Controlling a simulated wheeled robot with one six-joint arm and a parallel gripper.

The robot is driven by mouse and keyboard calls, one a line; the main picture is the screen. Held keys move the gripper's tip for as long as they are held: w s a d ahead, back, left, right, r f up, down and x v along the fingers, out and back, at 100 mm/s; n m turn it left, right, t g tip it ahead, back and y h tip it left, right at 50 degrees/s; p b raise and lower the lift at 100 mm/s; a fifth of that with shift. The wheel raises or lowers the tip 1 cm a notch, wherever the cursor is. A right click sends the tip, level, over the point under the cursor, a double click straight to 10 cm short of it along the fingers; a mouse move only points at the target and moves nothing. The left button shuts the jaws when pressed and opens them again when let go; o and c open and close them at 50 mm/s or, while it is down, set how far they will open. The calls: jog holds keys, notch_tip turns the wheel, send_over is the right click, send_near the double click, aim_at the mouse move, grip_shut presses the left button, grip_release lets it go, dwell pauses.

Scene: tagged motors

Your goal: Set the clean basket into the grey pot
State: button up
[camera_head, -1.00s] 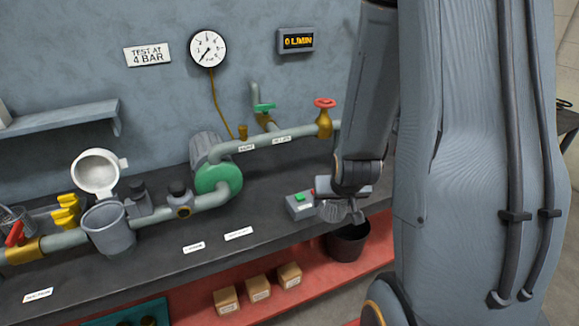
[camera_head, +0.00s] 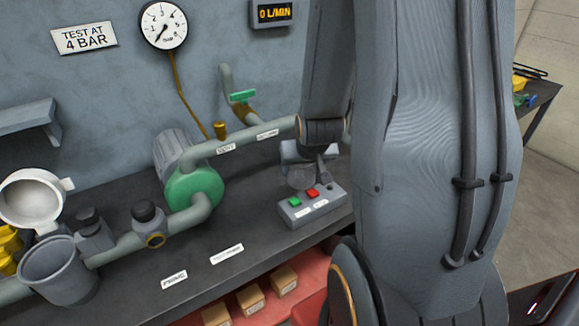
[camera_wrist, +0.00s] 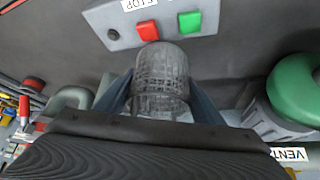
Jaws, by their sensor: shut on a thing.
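A wire-mesh basket (camera_wrist: 160,80), grey and see-through, is between the two fingers of my gripper (camera_wrist: 160,100) in the wrist view. My gripper is shut on it. In the head view my gripper (camera_head: 306,165) holds the basket (camera_head: 300,179) above the bench, over the back of the button box. The grey pot (camera_head: 62,272) stands in the pipe line at the lower left, well apart from my gripper. Its top is open, and its round pale lid (camera_head: 34,198) is tilted up behind it. The pot's inside is only partly seen.
The button box (camera_head: 312,206) has a green and a red button. A green pump (camera_head: 194,188) and pipes stand between my gripper and the pot. Cardboard boxes (camera_head: 250,300) are on the red shelf below. A wall shelf (camera_head: 28,117) is at left.

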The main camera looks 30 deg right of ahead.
jog(key=shift+w+d+f+b, duration=0.15)
jog(key=shift+w+f+b, duration=0.15)
jog(key=shift+b, duration=0.35)
jog(key=w+d+f, duration=0.1)
jog(key=w, duration=0.1)
jog(key=w+d+f+p, duration=0.1)
jog(key=w+f, duration=0.1)
jog(key=w, duration=0.1)
jog(key=w+d+f, duration=0.1)
jog(key=w, duration=0.2)
jog(key=shift+w+f+p, duration=0.15)
jog(key=shift+p, duration=0.2)
jog(key=shift+w+d+f+p, duration=0.15)
jog(key=shift+w+d+f, duration=0.1)
jog(key=shift+w+f, duration=0.25)
jog(key=shift+w+d+f+p, duration=0.2)
jog(key=shift+w+f, duration=0.2)
jog(key=shift+w, duration=0.2)
jog(key=shift+w+f, duration=0.15)
jog(key=shift+f, duration=0.05)
jog(key=shift+f, duration=0.2)
jog(key=o, duration=1.1)
jog(key=shift+r, duration=0.1)
